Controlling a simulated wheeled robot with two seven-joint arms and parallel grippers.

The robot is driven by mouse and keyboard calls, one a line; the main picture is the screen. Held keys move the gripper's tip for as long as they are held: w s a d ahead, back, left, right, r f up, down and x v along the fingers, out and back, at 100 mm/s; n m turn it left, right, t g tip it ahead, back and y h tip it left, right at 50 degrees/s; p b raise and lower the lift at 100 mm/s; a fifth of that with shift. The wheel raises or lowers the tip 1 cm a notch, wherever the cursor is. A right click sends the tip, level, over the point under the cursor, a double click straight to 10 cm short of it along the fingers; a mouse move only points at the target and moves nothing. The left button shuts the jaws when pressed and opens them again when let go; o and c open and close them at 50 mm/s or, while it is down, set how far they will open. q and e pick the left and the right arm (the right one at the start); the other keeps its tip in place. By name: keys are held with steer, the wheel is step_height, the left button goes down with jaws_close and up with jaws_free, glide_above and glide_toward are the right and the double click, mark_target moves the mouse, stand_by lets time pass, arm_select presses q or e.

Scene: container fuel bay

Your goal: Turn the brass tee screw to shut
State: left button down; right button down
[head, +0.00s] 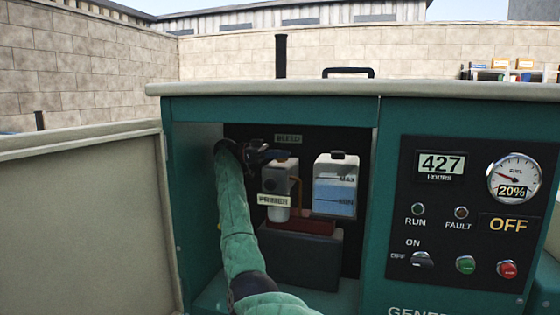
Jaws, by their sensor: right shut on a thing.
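My right gripper (270,155) reaches into the open bay of the green cabinet, just under the BLEED label (288,138). It is shut at the top of the pale filter housing (279,180), where the brass tee screw sits. The screw is hidden by the dark fingers or too small to make out, so its angle cannot be told. The PRIMER label (274,201) is on the front of the housing. My left gripper is not in view.
A translucent tank (335,187) with blue liquid stands right of the housing. A dark box (300,258) sits below. The cabinet door (80,220) is swung open at left. The control panel (465,215) is at right, its display reading OFF. A tan lid (400,88) overhangs above.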

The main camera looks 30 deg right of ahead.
stand_by(0.4)
steer(key=c, duration=1.5)
jaws_free()
